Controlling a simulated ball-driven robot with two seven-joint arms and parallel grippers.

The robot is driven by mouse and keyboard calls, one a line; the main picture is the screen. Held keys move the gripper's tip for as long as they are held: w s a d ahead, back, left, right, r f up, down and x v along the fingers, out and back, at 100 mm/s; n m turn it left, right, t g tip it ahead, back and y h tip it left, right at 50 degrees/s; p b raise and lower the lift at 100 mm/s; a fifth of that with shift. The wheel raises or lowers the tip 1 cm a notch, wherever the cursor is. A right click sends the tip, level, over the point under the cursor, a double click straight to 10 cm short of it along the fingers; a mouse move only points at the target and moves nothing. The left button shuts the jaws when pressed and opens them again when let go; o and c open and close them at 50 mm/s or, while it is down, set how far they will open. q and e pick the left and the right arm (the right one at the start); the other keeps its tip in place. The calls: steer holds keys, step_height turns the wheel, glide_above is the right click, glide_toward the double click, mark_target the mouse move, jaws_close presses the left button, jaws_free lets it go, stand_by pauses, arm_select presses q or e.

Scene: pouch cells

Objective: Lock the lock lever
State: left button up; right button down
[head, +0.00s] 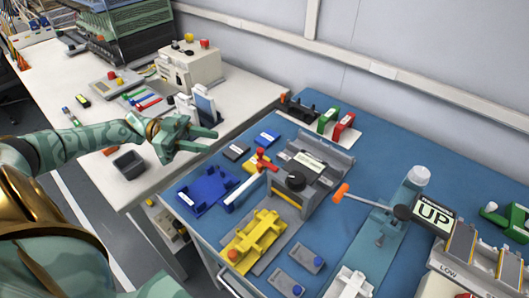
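No label shows which of these is the lock lever. My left gripper (212,140) is open and empty, above the gap between the white table and the blue-topped bench, left of the red lever. My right gripper is not in view.
A blue tray (205,191) and a yellow fixture (253,239) lie near the bench's front edge. Green (328,120) and red (344,126) blocks stand at the back. A dark bin (128,164) and a control box (190,66) are on the white table (95,165).

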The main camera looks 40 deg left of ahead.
mark_target(260, 149)
arm_select(q)
steer(key=x, duration=1.4)
steer(key=shift+d, duration=0.1)
steer(key=shift+r, duration=0.1)
jaws_close()
